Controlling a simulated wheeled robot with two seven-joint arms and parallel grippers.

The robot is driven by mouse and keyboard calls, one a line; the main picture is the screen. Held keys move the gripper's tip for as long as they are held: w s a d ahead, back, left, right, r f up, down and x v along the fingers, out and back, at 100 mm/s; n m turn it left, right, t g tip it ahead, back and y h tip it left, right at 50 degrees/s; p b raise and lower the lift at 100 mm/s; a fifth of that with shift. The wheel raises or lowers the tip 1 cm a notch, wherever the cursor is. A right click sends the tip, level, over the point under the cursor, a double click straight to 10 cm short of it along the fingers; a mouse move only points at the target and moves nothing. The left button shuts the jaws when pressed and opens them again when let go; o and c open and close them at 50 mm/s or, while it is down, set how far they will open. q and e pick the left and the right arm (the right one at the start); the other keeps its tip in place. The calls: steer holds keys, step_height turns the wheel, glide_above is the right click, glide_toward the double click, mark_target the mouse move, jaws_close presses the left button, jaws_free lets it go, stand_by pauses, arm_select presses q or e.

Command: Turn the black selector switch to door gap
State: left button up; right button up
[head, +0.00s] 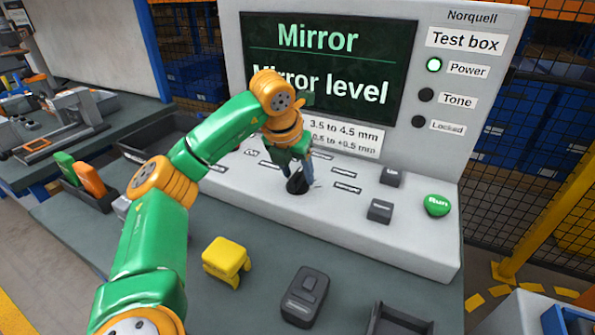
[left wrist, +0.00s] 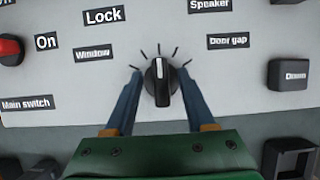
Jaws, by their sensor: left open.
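The black selector switch (left wrist: 161,88) is a round knob with a raised grip on the sloped front of the Test box. It also shows in the head view (head: 296,186), partly covered by my fingers. In the left wrist view its white mark points straight up, at the middle tick. The Door gap label (left wrist: 228,41) is up and right of the knob, the Window label (left wrist: 94,54) up and left. My left gripper (left wrist: 160,75) is open, one finger on each side of the knob, with small gaps visible. The screen (head: 325,68) reads "Mirror" and "Mirror level". My right gripper is not in view.
A green Run button (head: 437,205) and two dark keys stand right of the switch. A red button (left wrist: 10,48) is at the left in the wrist view. A yellow part (head: 226,260) and a dark handheld device (head: 305,296) lie on the bench in front.

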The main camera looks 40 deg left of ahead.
arm_select(q)
steer(key=shift+s+d+r, duration=0.1)
jaws_close()
steer(key=shift+r+m, duration=0.1)
steer(key=shift+m, duration=0.2)
steer(key=m+h+p, duration=0.1)
steer(key=m+p, duration=0.1)
steer(key=shift+r+m, duration=0.1)
steer(key=shift+m, duration=0.3)
steer(key=m+h+p, duration=0.1)
steer(key=m+p, duration=0.2)
steer(key=shift+m+h, duration=0.3)
steer(key=shift+h, duration=0.1)
steer(key=m+h+p, duration=0.1)
steer(key=m+p, duration=0.3)
steer(key=shift+g, duration=0.3)
steer(key=shift+f+m+h+p, duration=0.2)
steer(key=shift+m+h+p, duration=0.2)
steer(key=shift+m+p, duration=0.15)
jaws_free()
